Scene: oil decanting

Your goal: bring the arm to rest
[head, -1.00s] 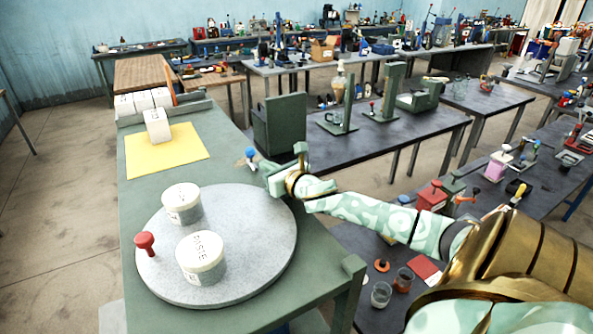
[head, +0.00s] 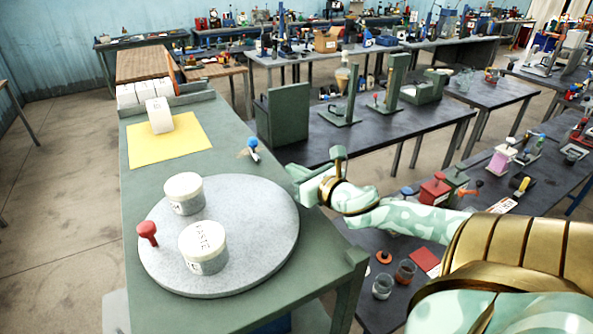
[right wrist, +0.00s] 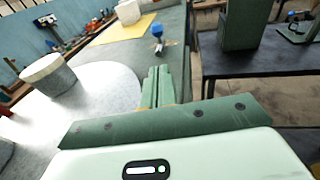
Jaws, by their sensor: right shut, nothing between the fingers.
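My right gripper (head: 292,172) is over the right edge of the green table (head: 232,130), to the right of the round grey disc (head: 272,222). Its two fingers (right wrist: 158,86) are together in the right wrist view, with nothing between them. A white-lidded jar marked WASTE (head: 204,250) and a second white-lidded jar (head: 184,195) stand upright on the disc, apart from the gripper. A small blue-topped tool (head: 253,149) is on the table beyond the fingertips; it also shows in the right wrist view (right wrist: 157,35). My left gripper is not in view.
A red knob (head: 147,232) stands at the disc's left rim. A white block (head: 159,115) sits on a yellow sheet (head: 192,142), with more white blocks (head: 140,92) behind. A dark bench (head: 400,125) with green stands is beyond the gap. Glass cups (head: 383,286) are below right.

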